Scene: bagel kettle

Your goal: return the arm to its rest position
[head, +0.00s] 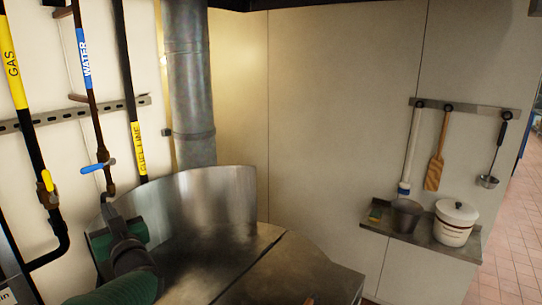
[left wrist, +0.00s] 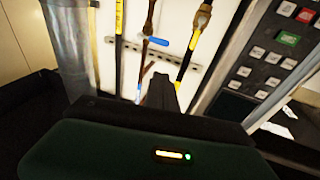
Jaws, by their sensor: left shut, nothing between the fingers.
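My left arm enters the head view from the bottom left, and its dark green wrist (head: 120,245) is in front of the steel kettle's left side. My left gripper (head: 107,208) points toward the pipe wall. In the left wrist view the gripper's dark fingertips (left wrist: 163,90) are together with nothing between them, in front of the pipes. My right gripper is not in view. The kettle's curved steel splash guard (head: 215,195) stands behind its flat top (head: 250,255).
Gas pipe (head: 15,80), water pipe (head: 85,60) with blue valve handle (head: 92,168), and fuel line (head: 135,140) run down the left wall. A keypad panel (left wrist: 262,65) is at right in the wrist view. A shelf (head: 425,238) holds a metal pot (head: 405,216) and white crock (head: 455,222).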

